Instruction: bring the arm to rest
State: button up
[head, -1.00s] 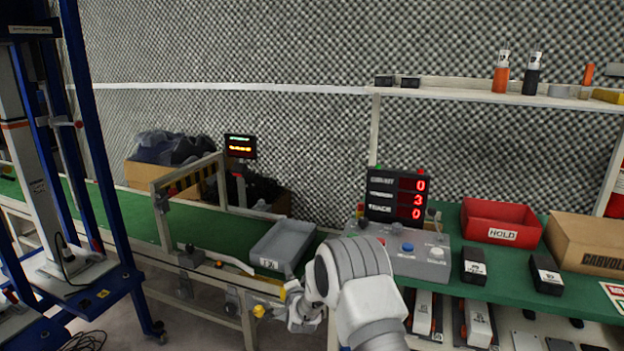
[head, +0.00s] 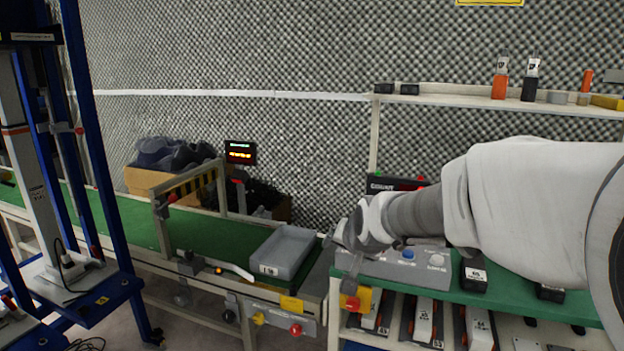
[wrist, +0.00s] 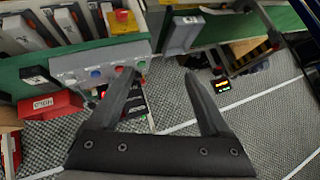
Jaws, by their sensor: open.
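My arm reaches in from the right edge of the head view, across the front of the green bench. My gripper (head: 340,262) hangs at the left end of this bench, just right of the grey tray. In the wrist view my gripper (wrist: 158,75) shows two dark fingers spread well apart with nothing between them. The grey control box (head: 395,268) with its buttons is partly behind my wrist. It also shows beside the left finger in the wrist view (wrist: 85,70).
A grey tray (head: 284,252) sits on the green conveyor (head: 205,232). My arm covers most of the count display (head: 388,184) and the bench's right side. A shelf (head: 450,100) runs above. A blue-framed stand (head: 100,150) is at left. A red bin (wrist: 52,106) shows in the wrist view.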

jog(key=s+d+n+g+h, duration=0.15)
jog(key=s+d, duration=0.25)
jog(key=s, duration=1)
jog(key=s+d+n+g, duration=0.2)
jog(key=s+d+n, duration=0.15)
jog(key=s, duration=1.05)
notch_tip(320, 180, up, 29)
jog(key=p, duration=2.8)
jog(key=shift+m+p, duration=0.3)
jog(key=shift+f, duration=0.15)
